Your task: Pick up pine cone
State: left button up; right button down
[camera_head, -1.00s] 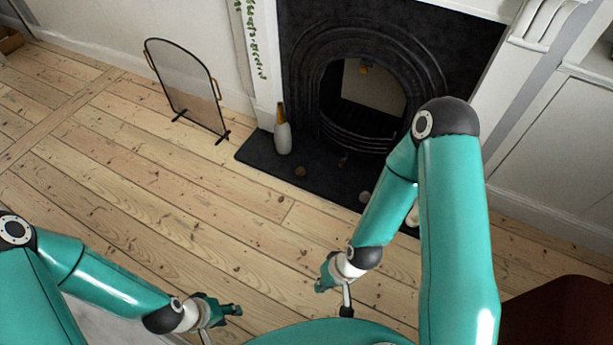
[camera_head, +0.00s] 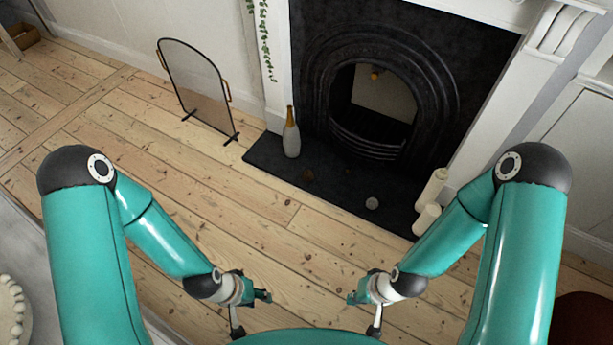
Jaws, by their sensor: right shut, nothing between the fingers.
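A small brown round object (camera_head: 308,174), which looks like the pine cone, lies on the black hearth slab (camera_head: 270,156) just right of a grey bottle with a gold neck. It is too small for me to make out scales. My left gripper (camera_head: 264,296) is over the floorboards near my body, well short of the hearth; its finger gap is too small to judge. My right gripper (camera_head: 356,298) is across from it at about the same height in the picture, shut and empty. Neither gripper touches anything.
A fire screen (camera_head: 197,88) stands at left. The floorboards (camera_head: 200,190) between are clear.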

aim_at(308, 175)
jog(key=z, duration=0.1)
jog(key=i, duration=1)
jog(key=u, duration=0.15)
jog(key=k, duration=0.6)
jog(key=z, duration=0.35)
jog(key=i, duration=1.3)
jog(key=z, duration=0.05)
